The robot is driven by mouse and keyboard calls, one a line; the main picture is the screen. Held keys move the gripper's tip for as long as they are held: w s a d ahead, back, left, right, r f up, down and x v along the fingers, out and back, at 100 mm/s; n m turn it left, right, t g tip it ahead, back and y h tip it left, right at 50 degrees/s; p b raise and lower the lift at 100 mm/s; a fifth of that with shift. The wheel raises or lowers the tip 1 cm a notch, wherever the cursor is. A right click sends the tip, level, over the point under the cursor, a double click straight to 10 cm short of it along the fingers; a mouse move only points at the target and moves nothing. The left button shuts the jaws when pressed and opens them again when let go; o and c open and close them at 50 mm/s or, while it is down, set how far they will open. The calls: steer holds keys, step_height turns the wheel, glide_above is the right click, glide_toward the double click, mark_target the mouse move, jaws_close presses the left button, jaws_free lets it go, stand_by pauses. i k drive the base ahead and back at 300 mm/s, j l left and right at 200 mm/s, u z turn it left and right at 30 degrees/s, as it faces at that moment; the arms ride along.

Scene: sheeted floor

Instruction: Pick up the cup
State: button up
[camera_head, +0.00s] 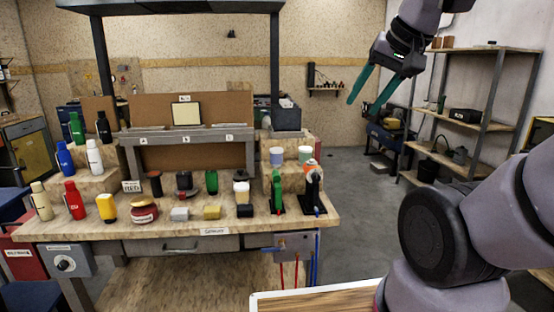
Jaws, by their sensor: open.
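Two small cup-like containers stand on the raised block at the right of the workbench: a pale blue-grey cup (277,157) and a whitish-green cup (304,154). I cannot tell which of these is the task's cup. My gripper (362,107) is at the upper right, its two teal fingers apart and pointing down. It is empty, in the air to the right of the bench and well away from the cups.
The workbench (180,240) holds several bottles, a red tin (144,213), small blocks and a black-and-orange tool (313,187). Its canopy posts rise at both sides. A metal shelf (470,120) stands at right. Grey floor (350,215) is open between bench and shelf.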

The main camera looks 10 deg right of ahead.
mark_target(276, 154)
steer(key=i+u, duration=0.25)
steer(key=i, duration=0.2)
steer(key=i+u, duration=0.3)
steer(key=i, duration=0.2)
